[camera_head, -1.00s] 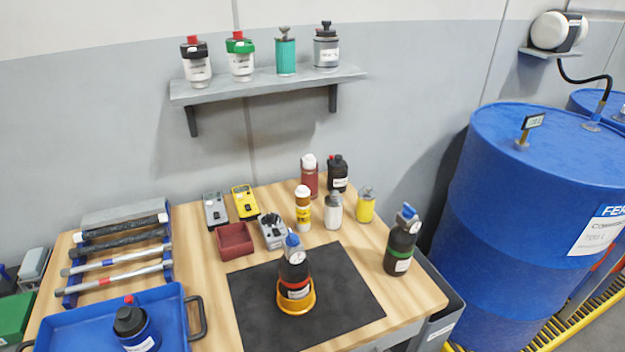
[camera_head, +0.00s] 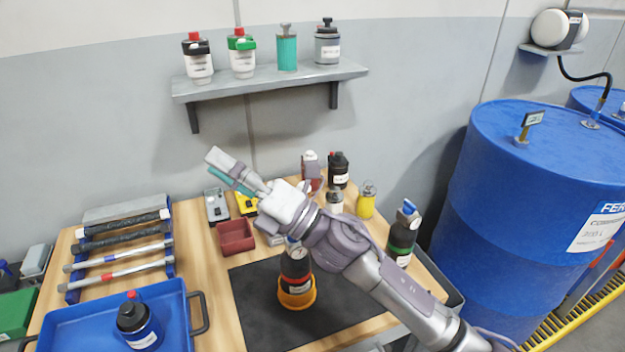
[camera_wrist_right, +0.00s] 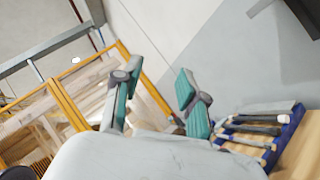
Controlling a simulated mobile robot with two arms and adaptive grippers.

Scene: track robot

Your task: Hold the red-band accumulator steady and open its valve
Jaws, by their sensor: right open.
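The red-band accumulator (camera_head: 295,268) stands upright in an orange ring holder (camera_head: 297,298) on the black mat (camera_head: 250,312). It is a dark bottle with a red band; my right arm hides its blue valve top in the head view. My right gripper (camera_head: 226,168) is open and empty, above the back of the bench, up and to the left of the accumulator. Its two teal-padded fingers (camera_wrist_right: 155,100) show spread apart in the right wrist view. A similar bottle with a green band (camera_head: 402,238) stands to the right, partly behind my arm. My left gripper is not in view.
A blue tray (camera_head: 62,322) with a dark-blue bottle (camera_head: 138,325) is at front left, below a tool rack (camera_head: 170,255). A red bin (camera_head: 235,236), meters and several bottles stand behind the mat. A wall shelf (camera_head: 265,82) hangs above.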

